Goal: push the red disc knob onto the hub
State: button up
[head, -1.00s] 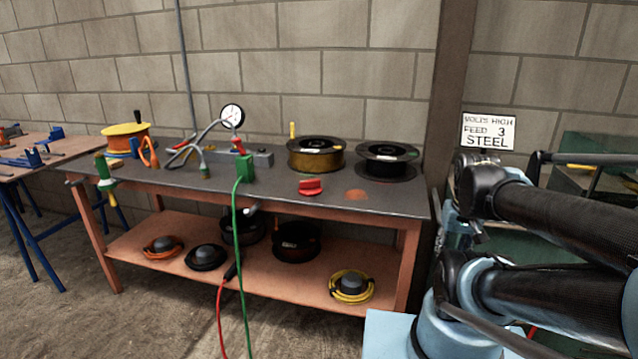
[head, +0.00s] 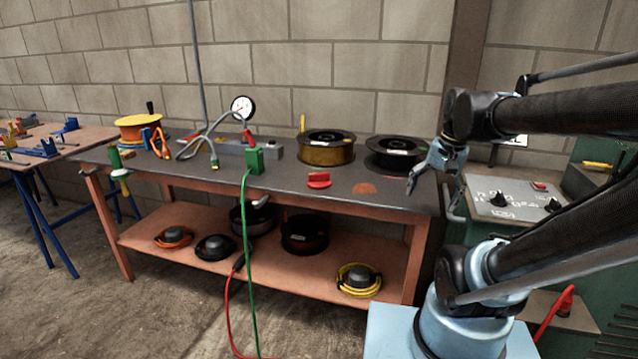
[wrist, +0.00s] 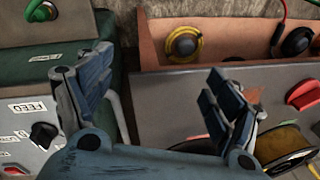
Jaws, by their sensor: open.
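The red disc knob (head: 319,180) lies on the grey bench top, near the front edge right of the middle. It has a round base with a raised grip across it. It also shows at the right edge of the wrist view (wrist: 305,93). My gripper (head: 433,182) is open and empty, above the gap between the bench's right end and the grey control panel (head: 515,198). In the wrist view its fingers (wrist: 155,95) are wide apart, with the knob beyond the right finger. I cannot pick out the hub for certain in either view.
The panel carries black knobs (head: 498,199) and a red button (head: 539,186). A brown-gold spool (head: 326,153) and a black spool (head: 398,156) stand behind the red knob. A green clamp block (head: 254,161) with hanging cables stands to its left. The bench around the knob is clear.

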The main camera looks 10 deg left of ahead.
jog(key=w+a+r+m+g+y, duration=0.1)
jog(key=w+a+r+m, duration=0.2)
jog(key=w+a, duration=0.3)
jog(key=w+a+r+m+g+y, duration=0.1)
jog(key=w+a+r+m, duration=0.2)
jog(key=a, duration=1)
jog(key=w+a+r+m+g, duration=0.1)
jog(key=w+a+r+m, duration=0.2)
jog(key=w+a, duration=0.6)
notch_tip(320, 180, up, 3)
jog(key=shift+a+f+y, duration=0.15)
jog(key=shift+a+y, duration=0.1)
jog(key=shift+y, duration=0.15)
send_near(320, 173)
jog(key=x, duration=0.5)
jog(key=shift+w+a+f, duration=0.1)
jog(key=shift+a, duration=0.25)
jog(key=shift+f, duration=0.1)
jog(key=shift+x, duration=2.6)
jog(key=shift+d, duration=0.2)
